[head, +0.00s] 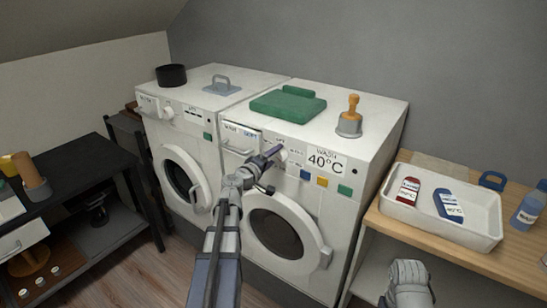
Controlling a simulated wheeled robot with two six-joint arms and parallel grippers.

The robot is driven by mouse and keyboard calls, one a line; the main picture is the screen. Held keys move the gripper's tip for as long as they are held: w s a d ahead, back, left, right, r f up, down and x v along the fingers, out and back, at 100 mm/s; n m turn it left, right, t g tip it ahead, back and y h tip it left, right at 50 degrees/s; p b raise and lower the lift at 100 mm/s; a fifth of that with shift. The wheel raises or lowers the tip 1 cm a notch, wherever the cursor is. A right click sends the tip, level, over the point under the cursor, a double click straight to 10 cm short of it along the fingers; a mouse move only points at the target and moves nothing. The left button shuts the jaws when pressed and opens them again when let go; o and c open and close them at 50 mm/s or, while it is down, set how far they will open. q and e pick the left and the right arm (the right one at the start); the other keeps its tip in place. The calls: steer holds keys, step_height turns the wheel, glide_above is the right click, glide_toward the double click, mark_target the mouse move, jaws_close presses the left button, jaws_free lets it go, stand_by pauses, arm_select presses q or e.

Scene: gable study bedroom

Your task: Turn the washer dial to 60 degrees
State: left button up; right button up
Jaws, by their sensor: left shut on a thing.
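My left gripper (275,155) reaches up from below and is shut on the dial. The dial's pointer and nearby small print are too small or covered to read. Of my right arm, only a grey part shows at the bottom right; its fingers are not seen.
The round door (280,234) is below my gripper. A second washer (172,140) stands left. A white tray (473,226) with bottles sits right.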

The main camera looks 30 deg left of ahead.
arm_select(q)
steer(key=m, duration=0.5)
steer(key=shift+s+d+y+b, duration=0.1)
steer(key=shift+d+y+b, duration=0.1)
steer(key=shift+y+b, duration=0.1)
steer(key=m, duration=0.5)
steer(key=shift+m+t+b, duration=0.4)
steer(key=shift+d, duration=0.1)
steer(key=o, duration=1.3)
steer(key=shift+o, duration=0.2)
steer(key=s, duration=0.7)
steer(key=shift+s, duration=0.35)
